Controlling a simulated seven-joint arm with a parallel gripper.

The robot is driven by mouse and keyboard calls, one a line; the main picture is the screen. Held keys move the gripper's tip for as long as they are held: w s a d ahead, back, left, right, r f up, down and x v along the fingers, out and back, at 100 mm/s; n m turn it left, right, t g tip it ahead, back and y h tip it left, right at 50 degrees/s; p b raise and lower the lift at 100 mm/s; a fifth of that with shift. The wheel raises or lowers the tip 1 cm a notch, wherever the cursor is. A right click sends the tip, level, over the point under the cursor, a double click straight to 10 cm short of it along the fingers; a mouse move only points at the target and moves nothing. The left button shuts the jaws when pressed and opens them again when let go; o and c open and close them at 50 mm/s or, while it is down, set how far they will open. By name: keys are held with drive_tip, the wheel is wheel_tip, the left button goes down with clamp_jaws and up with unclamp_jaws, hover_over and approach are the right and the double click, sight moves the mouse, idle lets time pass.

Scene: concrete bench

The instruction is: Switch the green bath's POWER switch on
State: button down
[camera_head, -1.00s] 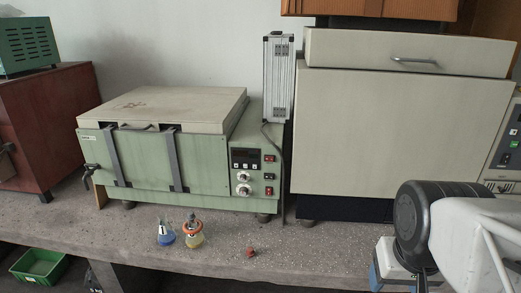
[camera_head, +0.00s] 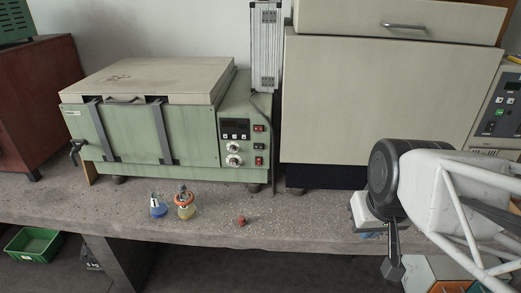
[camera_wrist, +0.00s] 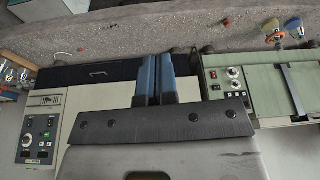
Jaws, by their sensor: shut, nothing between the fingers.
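The green bath (camera_head: 140,135) stands on the bench at left with its pale lid shut.
A small red object (camera_head: 241,220) lies on the bench (camera_head: 290,223). A large beige cabinet (camera_head: 350,100) stands right of the bath. The bench before the panel is otherwise clear.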

sight(259, 164)
drive_tip(key=w+a+f+n+t+y, duration=0.1)
drive_tip(key=w+a+f+n+t, duration=0.15)
drive_tip(key=w+a, duration=0.4)
drive_tip(key=w+a+f+n+t, duration=0.2)
drive_tip(key=w+a+f+n, duration=0.15)
drive_tip(key=w, duration=0.65)
drive_tip(key=w+a+f+n+t+y, duration=0.1)
drive_tip(key=w+a+f+n+t, duration=0.2)
drive_tip(key=w, duration=0.5)
drive_tip(key=w+a+f+n+t+h, duration=0.2)
drive_tip(key=w+a+f+n+t, duration=0.3)
drive_tip(key=a+f, duration=0.6)
drive_tip(key=shift+w+a+f+n, duration=0.2)
drive_tip(key=shift+w+f+n, duration=0.45)
drive_tip(key=shift+w+n, duration=0.9)
drive_tip(key=shift+w+t, duration=0.25)
drive_tip(key=shift+w+f, duration=0.3)
drive_tip(key=shift+w, duration=2)
drive_tip(key=shift+w+f, duration=0.25)
drive_tip(key=shift+w, duration=2)
drive_tip(key=shift+w+f, duration=0.3)
drive_tip(key=shift+w, duration=2)
